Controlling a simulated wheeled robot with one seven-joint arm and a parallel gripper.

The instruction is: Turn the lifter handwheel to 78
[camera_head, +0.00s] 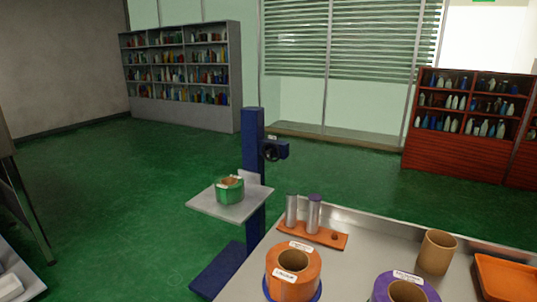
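The lifter is a blue column (252,140) on a long blue foot (218,270), standing on the green floor near the middle of the view. A pale square platform (205,200) sticks out from it to the left, with a green roll (230,196) on it. My gripper is not in the view.
A metal table (350,270) fills the lower right, close to the lifter. It carries an orange roll (311,268), a purple roll (431,290), a brown tube (437,250), an orange tray (507,278) and an orange base (328,238) with two cylinders. Open floor lies left of and behind the lifter.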

